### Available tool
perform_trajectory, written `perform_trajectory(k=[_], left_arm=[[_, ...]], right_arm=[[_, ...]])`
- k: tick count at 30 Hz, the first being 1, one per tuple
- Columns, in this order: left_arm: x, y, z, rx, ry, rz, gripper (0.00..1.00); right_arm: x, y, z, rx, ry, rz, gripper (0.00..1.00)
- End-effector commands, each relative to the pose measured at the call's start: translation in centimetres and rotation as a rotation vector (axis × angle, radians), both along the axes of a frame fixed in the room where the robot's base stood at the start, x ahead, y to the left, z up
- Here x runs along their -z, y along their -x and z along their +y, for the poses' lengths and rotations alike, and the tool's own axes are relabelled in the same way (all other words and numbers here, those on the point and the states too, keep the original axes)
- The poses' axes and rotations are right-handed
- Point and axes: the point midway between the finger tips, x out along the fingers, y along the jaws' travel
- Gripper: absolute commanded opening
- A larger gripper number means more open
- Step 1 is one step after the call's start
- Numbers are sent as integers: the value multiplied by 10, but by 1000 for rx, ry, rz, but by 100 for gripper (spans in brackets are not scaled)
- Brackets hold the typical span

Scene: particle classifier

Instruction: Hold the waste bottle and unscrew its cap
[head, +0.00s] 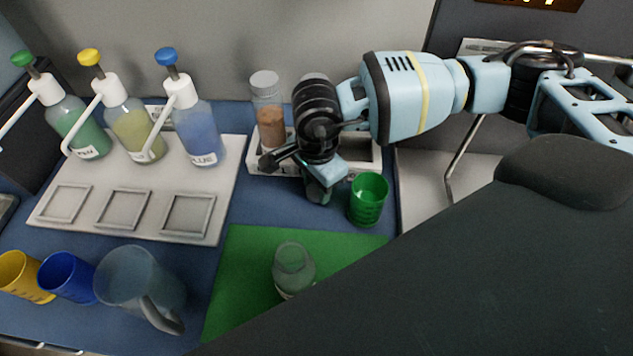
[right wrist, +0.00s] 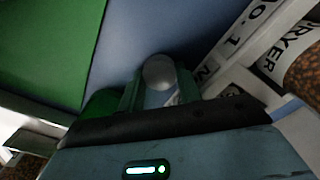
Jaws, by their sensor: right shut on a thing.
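A clear bottle (head: 293,270) stands on the green mat (head: 245,285), with no cap visible on its neck. It is presumably the waste bottle; its label is partly hidden by the dark shape in front. My right gripper (head: 318,190) is above the blue table beyond the bottle, apart from it, by the white rack and the green cup. In the right wrist view a round grey cap (right wrist: 158,72) sits between the fingertips, which are shut on it. The head view hides the cap. My left gripper is not in view.
A green cup (head: 368,200) is close right of the right gripper. A capped bottle of brown grains (head: 268,115) stands in the white rack (head: 265,164). Pump bottles (head: 200,130) stand at left on a pale tray (head: 150,225). A clear jug (head: 135,280) and cups stand front left.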

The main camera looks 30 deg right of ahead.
Motion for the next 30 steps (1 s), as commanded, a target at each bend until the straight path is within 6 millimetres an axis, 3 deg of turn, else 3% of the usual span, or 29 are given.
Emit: perform_trajectory(k=[9, 10, 11, 23, 30], left_arm=[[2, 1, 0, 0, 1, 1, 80], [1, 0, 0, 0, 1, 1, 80], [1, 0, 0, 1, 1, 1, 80], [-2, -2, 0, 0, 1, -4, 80], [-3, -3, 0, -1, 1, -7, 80]], right_arm=[[3, 0, 0, 0, -1, 1, 7], [3, 0, 0, 0, 0, 0, 37], [2, 0, 0, 0, 0, 0, 39], [-8, -1, 0, 0, -2, -3, 39], [-51, -1, 0, -1, -2, -6, 39]])
